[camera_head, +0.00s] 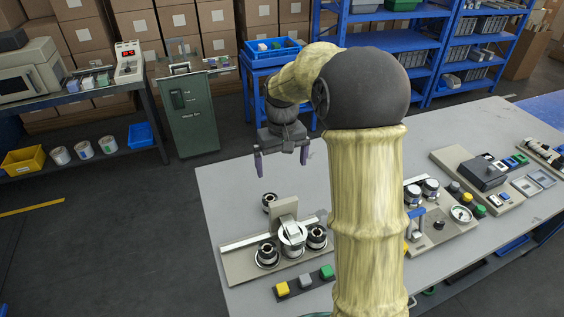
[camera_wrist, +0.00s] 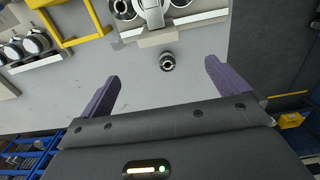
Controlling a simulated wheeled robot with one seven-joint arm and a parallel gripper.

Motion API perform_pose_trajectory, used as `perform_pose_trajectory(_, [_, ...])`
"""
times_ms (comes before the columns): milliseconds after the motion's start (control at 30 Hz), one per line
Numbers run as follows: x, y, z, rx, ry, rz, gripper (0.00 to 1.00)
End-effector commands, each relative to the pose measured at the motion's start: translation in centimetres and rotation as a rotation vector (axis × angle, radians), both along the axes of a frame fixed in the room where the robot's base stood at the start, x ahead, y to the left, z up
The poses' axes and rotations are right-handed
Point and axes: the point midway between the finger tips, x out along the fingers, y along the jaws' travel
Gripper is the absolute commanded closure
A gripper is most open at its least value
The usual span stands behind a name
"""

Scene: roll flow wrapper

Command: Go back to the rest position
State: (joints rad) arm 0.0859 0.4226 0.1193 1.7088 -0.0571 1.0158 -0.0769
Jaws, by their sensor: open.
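My gripper (camera_head: 282,160) hangs above the far left part of the grey table (camera_head: 225,185). Its two purple fingers are apart, with nothing between them; they also show spread in the wrist view (camera_wrist: 162,82). Below it in the head view stands a roll wrapper station (camera_head: 240,262) with several dark and silver rollers and a grey upright block. A small dark roller (camera_head: 269,202) stands on the table behind the station, apart from my gripper; it also shows in the wrist view (camera_wrist: 167,62). My arm hides part of the middle of the table.
Yellow, grey and green buttons (camera_head: 305,283) sit at the table's front. A gauge panel (camera_head: 440,230) and a dark grey device (camera_head: 482,172) stand to the right. A green cabinet (camera_head: 192,122), a blue stand (camera_head: 262,62) and blue shelves (camera_head: 400,45) are behind.

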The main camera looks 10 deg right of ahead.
Motion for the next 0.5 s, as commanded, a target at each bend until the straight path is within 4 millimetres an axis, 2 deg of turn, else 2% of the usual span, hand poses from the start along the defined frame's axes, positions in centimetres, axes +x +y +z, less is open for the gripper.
perform_pose_trajectory(333, [-0.1,-0.3,-0.1,0.0,-0.001,-0.005,0.0])
perform_pose_trajectory(500, [-1.6,0.0,-0.4,-0.002,-0.02,-0.01,0.0])
